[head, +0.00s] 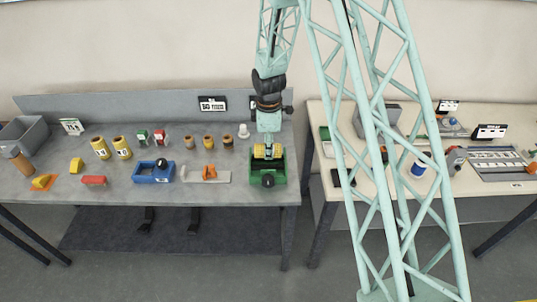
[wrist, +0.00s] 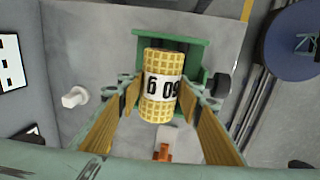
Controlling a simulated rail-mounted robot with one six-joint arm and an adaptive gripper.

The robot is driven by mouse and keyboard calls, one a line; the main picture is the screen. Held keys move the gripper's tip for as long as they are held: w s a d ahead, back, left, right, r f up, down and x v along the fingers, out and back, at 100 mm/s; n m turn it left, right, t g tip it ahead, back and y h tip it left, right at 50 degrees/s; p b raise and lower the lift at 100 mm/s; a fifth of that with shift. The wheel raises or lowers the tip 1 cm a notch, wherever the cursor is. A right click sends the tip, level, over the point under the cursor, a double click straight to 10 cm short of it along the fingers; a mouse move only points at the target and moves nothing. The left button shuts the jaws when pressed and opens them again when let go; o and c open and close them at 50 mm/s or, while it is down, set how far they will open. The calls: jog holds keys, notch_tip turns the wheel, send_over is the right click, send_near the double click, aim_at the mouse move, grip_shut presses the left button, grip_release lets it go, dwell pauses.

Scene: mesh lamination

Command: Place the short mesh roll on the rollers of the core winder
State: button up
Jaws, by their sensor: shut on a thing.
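The short mesh roll (wrist: 157,62) is a yellow gridded cylinder with a white band printed with black digits. In the wrist view it is between the fingers of my gripper (wrist: 163,98), which are shut on it. In the head view my gripper (head: 267,152) points down at the green core winder (head: 279,185), with yellow showing at its fingertips. The winder, with a black knob on its side, also shows behind the roll in the wrist view (wrist: 170,41).
A trowel-like tool with an orange handle (head: 210,173) and a blue device (head: 152,174) are left of the winder. The grey table (head: 120,193) ends just right of the winder; a cream table (head: 327,170) stands beyond a gap.

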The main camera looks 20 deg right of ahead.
jog(key=shift+f, duration=1.7)
jog(key=shift+f, duration=0.15)
jog(key=o, duration=1)
jog(key=shift+s+a+r, duration=0.1)
jog(key=shift+s+r, duration=0.15)
jog(key=shift+r, duration=1.55)
jog(key=shift+s+a+r, duration=0.1)
jog(key=shift+s+r, duration=0.15)
jog(key=shift+r, duration=1.55)
jog(key=shift+s+r, duration=0.25)
jog(key=shift+r, duration=1.55)
jog(key=shift+s+r, duration=0.1)
jog(key=shift+r, duration=0.55)
jog(key=shift+r, duration=0.1)
